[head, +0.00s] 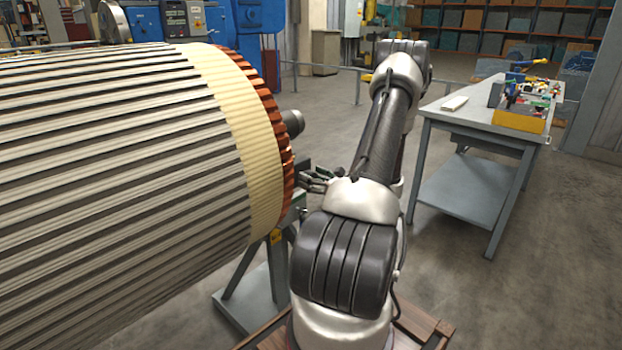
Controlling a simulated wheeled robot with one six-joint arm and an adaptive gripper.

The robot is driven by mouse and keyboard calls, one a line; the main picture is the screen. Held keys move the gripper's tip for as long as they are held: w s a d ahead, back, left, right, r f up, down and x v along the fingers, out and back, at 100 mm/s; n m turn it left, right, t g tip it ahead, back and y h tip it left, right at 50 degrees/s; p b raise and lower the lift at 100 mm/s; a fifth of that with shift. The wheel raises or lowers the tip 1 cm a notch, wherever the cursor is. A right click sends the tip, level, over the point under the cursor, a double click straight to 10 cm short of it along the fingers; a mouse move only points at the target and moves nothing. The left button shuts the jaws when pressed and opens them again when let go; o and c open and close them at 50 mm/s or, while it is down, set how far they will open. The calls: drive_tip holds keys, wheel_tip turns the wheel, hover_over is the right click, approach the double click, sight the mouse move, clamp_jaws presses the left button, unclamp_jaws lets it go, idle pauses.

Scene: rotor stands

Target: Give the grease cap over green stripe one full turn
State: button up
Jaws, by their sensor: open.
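My gripper (306,179) is small in the head view, just right of the rotor's copper-coloured end ring and below the shaft end. Its dark fingers point left toward the top of the rotor stand (272,277); it is open, and I see nothing held. The large rotor (120,160) lies across the left half, with ribbed grey sides and a cream band. Its grey shaft end (293,122) sticks out to the right. I cannot make out a grease cap or a green stripe; the rotor edge and my arm hide much of the stand top.
A grey workbench (455,115) with a yellow bin (520,120) and tools stands at the right. A blue machine (220,20) stands behind the rotor. A low wooden pallet (425,325) lies at the bottom. Bare floor is open between the arm and the bench.

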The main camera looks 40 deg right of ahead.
drive_tip(key=shift+w, duration=0.45)
drive_tip(key=c, duration=1)
drive_tip(key=m, duration=0.4)
drive_tip(key=shift+m, duration=0.3)
drive_tip(key=o, duration=1)
drive_tip(key=shift+s, duration=0.1)
drive_tip(key=s, duration=1.1)
drive_tip(key=shift+s+d, duration=0.4)
drive_tip(key=shift+d, duration=0.05)
